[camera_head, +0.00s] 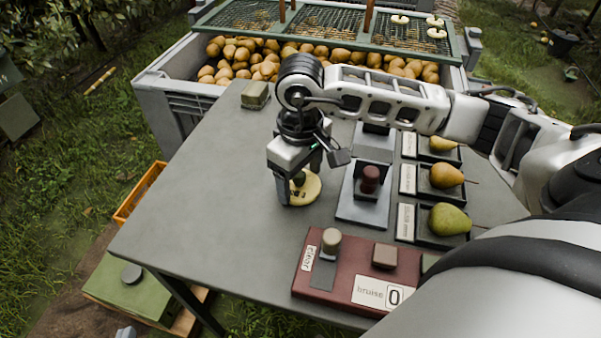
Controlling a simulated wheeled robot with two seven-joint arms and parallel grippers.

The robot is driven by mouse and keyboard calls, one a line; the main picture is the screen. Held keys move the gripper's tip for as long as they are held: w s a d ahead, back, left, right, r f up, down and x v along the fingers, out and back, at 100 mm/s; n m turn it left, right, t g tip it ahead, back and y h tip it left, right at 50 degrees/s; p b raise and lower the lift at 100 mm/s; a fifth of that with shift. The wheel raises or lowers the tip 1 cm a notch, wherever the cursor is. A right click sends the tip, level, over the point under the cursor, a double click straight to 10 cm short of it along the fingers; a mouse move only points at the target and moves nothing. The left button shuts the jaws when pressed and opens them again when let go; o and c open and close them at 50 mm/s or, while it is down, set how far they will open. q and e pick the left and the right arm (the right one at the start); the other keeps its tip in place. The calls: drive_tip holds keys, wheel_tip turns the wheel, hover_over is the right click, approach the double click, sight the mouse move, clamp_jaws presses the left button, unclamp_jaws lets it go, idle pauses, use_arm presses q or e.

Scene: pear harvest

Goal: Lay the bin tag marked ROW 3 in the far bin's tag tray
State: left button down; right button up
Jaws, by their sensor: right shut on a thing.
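My right gripper (299,178) reaches in from the right and points down over the grey table. It is shut on a round pale-yellow tag (311,190), by what looks like a dark knob on its top. The tag is at or just above the tabletop; I cannot tell if it touches. Dark marks on it are too small to read and partly covered by the fingers. A green mesh-floored tray (328,27) lies across the far bin (172,108) of pears. My left gripper is not in view.
A red box (343,277) with a knob, a button and a "bruise 0" label stands at the table's front. A grey stand (361,207) with a dark red knob is right of the gripper. Pears in labelled trays (405,222) line the right. The table's left is clear.

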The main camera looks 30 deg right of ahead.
drive_tip(key=o, duration=0.5)
drive_tip(key=shift+f, duration=0.15)
drive_tip(key=o, duration=0.5)
drive_tip(key=shift+c, duration=0.2)
